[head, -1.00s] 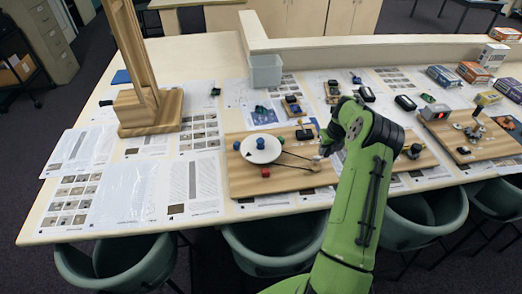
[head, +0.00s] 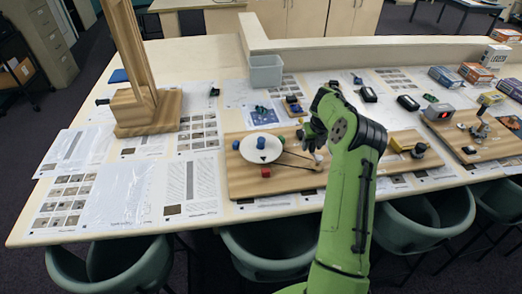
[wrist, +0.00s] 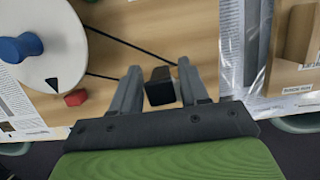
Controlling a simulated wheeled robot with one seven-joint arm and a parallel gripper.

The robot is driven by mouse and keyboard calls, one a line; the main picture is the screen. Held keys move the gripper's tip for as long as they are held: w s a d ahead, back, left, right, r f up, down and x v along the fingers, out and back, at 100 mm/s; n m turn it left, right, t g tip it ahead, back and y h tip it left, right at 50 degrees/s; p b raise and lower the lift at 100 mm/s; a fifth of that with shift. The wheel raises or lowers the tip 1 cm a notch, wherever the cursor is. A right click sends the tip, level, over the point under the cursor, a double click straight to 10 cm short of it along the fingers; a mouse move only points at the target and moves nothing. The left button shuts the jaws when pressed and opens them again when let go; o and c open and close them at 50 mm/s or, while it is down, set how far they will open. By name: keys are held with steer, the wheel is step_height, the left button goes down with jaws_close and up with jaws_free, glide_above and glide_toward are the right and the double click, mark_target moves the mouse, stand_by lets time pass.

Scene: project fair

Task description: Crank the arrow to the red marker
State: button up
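A white disc (head: 250,154) with a blue hub knob and a black arrow (wrist: 52,84) is mounted on a wooden board (head: 240,185). The red marker (head: 265,172) sits by the disc's near edge; it also shows in the wrist view (wrist: 75,97). The arrow points close to it. A dark belt runs right from the disc towards the crank. In the head view my arm hides most of the crank.
A blue marker (head: 236,145) stands at the disc's left edge. A tall wooden stand (head: 147,110) is on the left of the table. A grey bin (head: 266,70) is behind the board. Other exhibits and boxes fill the right side. Printed sheets lie on the left front.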

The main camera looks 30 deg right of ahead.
steer(key=o, duration=0.3)
steer(key=p+v, duration=0.2)
steer(key=v, duration=0.6)
stand_by(0.3)
stand_by(0.3)
